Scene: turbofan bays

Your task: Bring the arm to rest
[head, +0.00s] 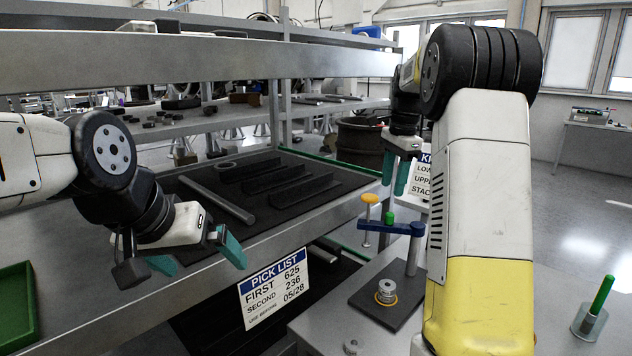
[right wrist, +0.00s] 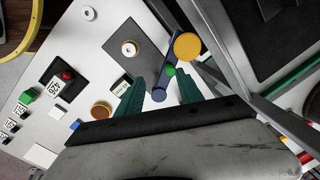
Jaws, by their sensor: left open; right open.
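My left gripper (head: 203,260) hangs at the left in the head view, in front of the shelf's front edge. Its teal fingers are apart with nothing between them. My right gripper (head: 395,178) points down in the head view, above a stand with a blue arm (head: 405,228). Its teal fingers are apart; they also show in the right wrist view (right wrist: 160,92), with the blue arm (right wrist: 164,54) seen between and beyond them. I cannot tell whether they touch it. A green knob (head: 390,217) and a yellow disc (head: 370,198) sit on the blue arm.
A dark tray (head: 330,205) with a long grey bar (head: 217,199) lies on the shelf. A pick list sign (head: 275,288) hangs at its edge. A dark plate (head: 372,302) bears a silver part (head: 386,290). A green rod (head: 602,294) stands in a clear holder at the right.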

